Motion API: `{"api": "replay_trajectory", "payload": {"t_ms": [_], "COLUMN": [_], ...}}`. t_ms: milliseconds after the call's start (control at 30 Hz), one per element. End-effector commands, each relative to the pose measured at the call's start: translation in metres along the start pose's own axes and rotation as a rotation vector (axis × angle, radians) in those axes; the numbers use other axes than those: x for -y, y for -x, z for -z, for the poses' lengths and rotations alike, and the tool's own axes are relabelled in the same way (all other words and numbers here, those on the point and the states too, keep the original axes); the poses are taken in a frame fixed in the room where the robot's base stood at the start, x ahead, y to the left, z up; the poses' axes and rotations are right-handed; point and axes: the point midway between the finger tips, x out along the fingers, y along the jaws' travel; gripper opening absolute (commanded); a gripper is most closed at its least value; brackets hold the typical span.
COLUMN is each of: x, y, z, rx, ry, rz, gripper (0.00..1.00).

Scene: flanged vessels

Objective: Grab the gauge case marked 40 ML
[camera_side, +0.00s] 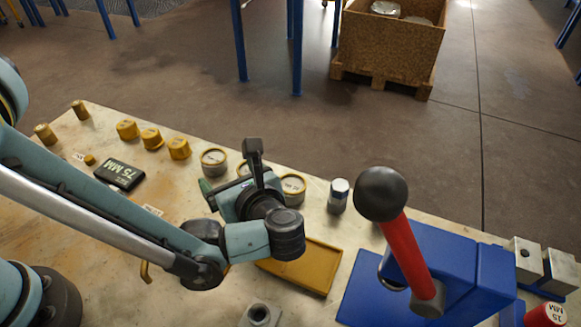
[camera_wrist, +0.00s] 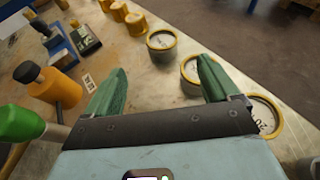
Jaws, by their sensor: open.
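Round gauge cases with yellow rims and pale dials stand in a row on the bench. In the side view one is at the left of the row (camera_side: 214,161), one is mostly hidden behind my wrist (camera_side: 243,168), and one is at the right (camera_side: 293,188). The wrist view shows a far case (camera_wrist: 162,43), a middle case (camera_wrist: 187,76) partly behind the right finger, and a near case (camera_wrist: 264,118) partly cut by my gripper's body. I cannot read 40 ML on any dial. My gripper (camera_wrist: 161,75) is open and empty, with green fingers above the bench.
Yellow cylinders (camera_side: 152,139) and a black 75 MM block (camera_side: 120,174) lie left of the cases. A grey cylinder (camera_side: 338,197) stands right. A yellow tray (camera_side: 309,268) and a blue press (camera_side: 450,275) with a red lever occupy the front. An orange bottle (camera_wrist: 58,87) stands left in the wrist view.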

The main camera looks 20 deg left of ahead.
Motion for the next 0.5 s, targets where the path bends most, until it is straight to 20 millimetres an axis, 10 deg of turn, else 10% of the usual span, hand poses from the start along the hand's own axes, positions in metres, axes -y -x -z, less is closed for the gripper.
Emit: {"api": "replay_trajectory", "payload": {"t_ms": [500], "x": [0.000], "y": [-0.063], "z": [0.000], "rx": [-0.002], "ry": [0.003], "rz": [-0.002], "gripper": [0.88]}}
